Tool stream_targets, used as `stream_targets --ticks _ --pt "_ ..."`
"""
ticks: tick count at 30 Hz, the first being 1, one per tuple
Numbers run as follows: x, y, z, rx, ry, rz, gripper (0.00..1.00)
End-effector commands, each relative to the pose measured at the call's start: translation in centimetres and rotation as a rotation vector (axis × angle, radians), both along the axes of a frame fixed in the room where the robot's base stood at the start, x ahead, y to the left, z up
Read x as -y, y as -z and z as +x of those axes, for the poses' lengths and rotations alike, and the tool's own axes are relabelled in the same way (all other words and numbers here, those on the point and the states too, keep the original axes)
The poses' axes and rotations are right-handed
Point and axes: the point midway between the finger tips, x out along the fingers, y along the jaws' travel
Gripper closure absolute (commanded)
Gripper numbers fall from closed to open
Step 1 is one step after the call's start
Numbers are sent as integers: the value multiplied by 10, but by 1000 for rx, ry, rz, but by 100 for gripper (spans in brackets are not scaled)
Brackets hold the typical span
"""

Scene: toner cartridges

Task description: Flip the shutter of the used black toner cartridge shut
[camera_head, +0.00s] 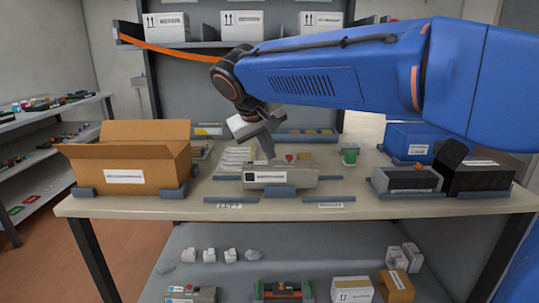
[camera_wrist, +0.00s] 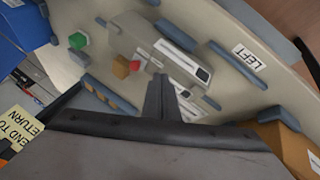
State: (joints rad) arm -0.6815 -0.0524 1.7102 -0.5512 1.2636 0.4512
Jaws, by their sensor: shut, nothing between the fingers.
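A grey toner cartridge (camera_head: 300,172) with a white label and a small black square lies in the middle of the table, between blue-grey holders. It also shows in the wrist view (camera_wrist: 140,38), running diagonally. A small red part (camera_head: 289,158) stands at its top. I cannot make out whether its shutter is open or shut. My gripper (camera_head: 269,153) points down over the cartridge's back left part, fingers together and empty. In the wrist view the fingertips (camera_wrist: 160,79) appear beside the cartridge's side; I cannot tell whether they touch it.
An open cardboard box (camera_head: 130,165) stands at the left. A dark tray (camera_head: 408,185) and a black box (camera_head: 482,180) stand at the right, with a blue bin (camera_head: 410,140) behind. A green block (camera_head: 350,153) stands behind the cartridge. The table's front strip is mostly clear.

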Motion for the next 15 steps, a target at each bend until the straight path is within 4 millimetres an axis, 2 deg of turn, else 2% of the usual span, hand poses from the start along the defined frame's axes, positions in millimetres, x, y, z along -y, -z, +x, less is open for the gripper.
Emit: stream_targets --ticks 1,9,15 --pt "-3 -9 -5 4 -2 3 100" --pt "-14 -46 -27 4 -3 3 100" --pt "-20 -69 -41 3 -2 3 100"
